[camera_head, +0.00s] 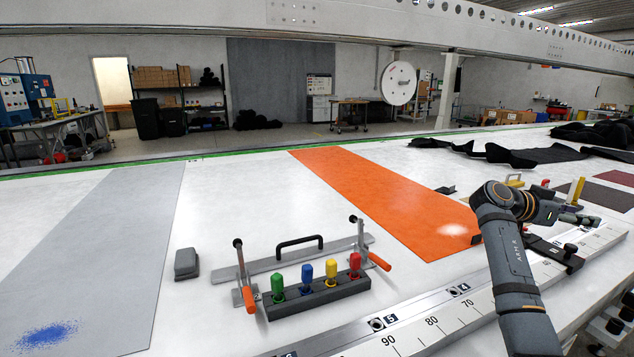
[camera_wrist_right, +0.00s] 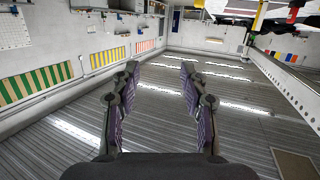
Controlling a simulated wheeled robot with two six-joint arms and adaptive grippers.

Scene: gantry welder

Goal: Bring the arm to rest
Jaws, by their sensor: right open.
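My right arm (camera_head: 516,262) rises from the lower right of the head view and bends at the elbow. Its gripper (camera_head: 580,218) points to the right, above the right part of the white table (camera_head: 230,225). In the right wrist view the two fingers of the right gripper (camera_wrist_right: 159,75) stand wide apart. My left gripper is in neither view.
A black block with green, blue, yellow and red pegs (camera_head: 316,288) stands front centre, beside a metal bar with a black handle (camera_head: 298,242) and orange-handled clamps. An orange sheet (camera_head: 375,195) and a grey sheet (camera_head: 110,250) lie flat. A ruler rail (camera_head: 450,318) runs along the front.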

